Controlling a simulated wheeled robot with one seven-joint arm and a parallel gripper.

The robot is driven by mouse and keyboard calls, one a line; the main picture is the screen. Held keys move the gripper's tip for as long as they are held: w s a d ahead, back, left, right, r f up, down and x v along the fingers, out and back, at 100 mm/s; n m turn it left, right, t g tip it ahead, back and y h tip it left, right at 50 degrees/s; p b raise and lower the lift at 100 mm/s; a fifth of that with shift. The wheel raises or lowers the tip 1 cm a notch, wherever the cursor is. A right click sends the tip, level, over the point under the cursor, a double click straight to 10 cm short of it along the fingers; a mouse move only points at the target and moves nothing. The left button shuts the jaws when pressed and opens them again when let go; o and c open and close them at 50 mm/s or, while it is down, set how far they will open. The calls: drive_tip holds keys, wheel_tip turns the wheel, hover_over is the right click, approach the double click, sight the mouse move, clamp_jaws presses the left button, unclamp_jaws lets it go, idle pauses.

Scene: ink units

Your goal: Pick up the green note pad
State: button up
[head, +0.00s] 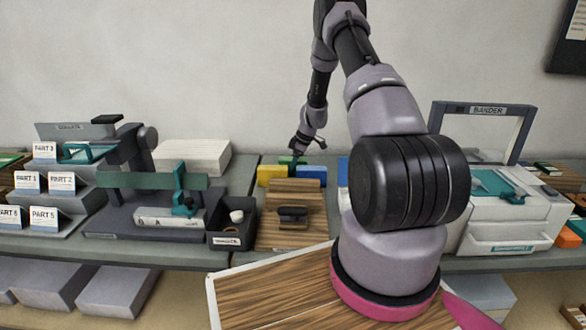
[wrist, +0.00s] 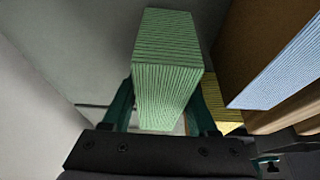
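The green note pad (wrist: 167,65) is a thick block with fine page lines, in the middle of the wrist view. My gripper (wrist: 167,90) has one teal finger on each side of it. Both fingers lie against the pad's sides, with no clear gap at the tips. In the head view my gripper (head: 297,148) is at the back of the bench, pointing down over the pad. Only a little green of the pad (head: 286,159) shows there, behind the yellow and blue blocks. Whether the pad is off the surface cannot be told.
A yellow block (head: 271,175) and a blue block (head: 311,172) stand close in front of the pad. A wooden board with a dark stamp-like object (head: 293,216) lies nearer. A black bin (head: 232,224) stands left of it. The wall is close behind.

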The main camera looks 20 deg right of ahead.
clamp_jaws()
drive_tip(key=shift+r, duration=0.1)
